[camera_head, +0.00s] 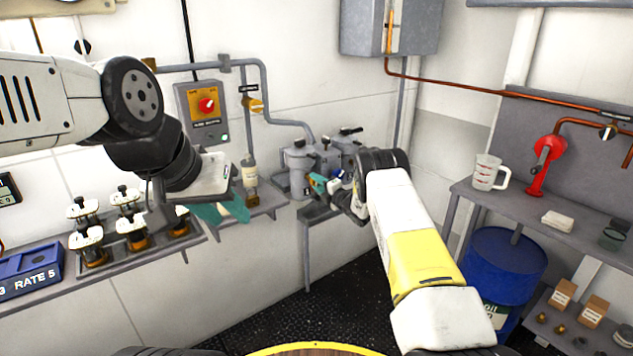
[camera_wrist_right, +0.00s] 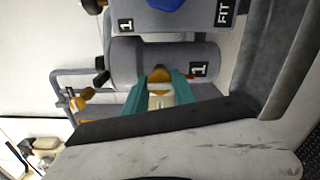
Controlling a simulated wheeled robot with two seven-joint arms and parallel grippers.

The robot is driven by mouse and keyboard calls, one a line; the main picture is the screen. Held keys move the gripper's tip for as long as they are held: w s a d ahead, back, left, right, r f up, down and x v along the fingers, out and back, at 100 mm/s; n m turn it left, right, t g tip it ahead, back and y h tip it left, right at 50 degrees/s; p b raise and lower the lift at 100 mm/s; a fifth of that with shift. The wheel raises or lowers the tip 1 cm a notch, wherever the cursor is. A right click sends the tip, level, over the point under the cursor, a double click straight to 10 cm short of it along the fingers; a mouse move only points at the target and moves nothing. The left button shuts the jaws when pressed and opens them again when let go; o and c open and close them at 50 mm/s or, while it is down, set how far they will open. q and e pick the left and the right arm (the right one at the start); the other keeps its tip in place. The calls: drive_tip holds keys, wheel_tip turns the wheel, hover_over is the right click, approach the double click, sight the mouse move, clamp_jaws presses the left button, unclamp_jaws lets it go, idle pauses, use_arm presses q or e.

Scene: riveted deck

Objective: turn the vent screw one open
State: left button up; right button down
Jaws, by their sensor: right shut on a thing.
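Vent screw one is a small brass-coloured knob (camera_wrist_right: 158,76) on a grey filter housing (camera_wrist_right: 135,62) marked 1, in the right wrist view. My right gripper (camera_wrist_right: 160,88) has its teal fingers on both sides of the knob and is shut on it. In the head view my right gripper (camera_head: 318,183) is at the front of the grey housings (camera_head: 298,165), and its fingers hide the screw there. My left gripper (camera_head: 222,210) hangs in front of the wall shelf at the left, with its teal fingers apart and nothing between them.
A shelf (camera_head: 215,222) along the wall carries several clamped jars (camera_head: 88,242) and a blue box (camera_head: 30,270). A switch panel (camera_head: 203,112) and grey pipes are on the wall behind. A blue drum (camera_head: 503,265) and a bench with a jug (camera_head: 487,172) stand at the right.

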drive_tip(key=shift+f, duration=0.1)
idle(0.3)
drive_tip(key=c, duration=1)
unclamp_jaws()
drive_tip(key=shift+s, duration=0.15)
drive_tip(key=v, duration=0.7)
drive_tip(key=shift+s+d, duration=0.2)
drive_tip(key=shift+s, duration=0.05)
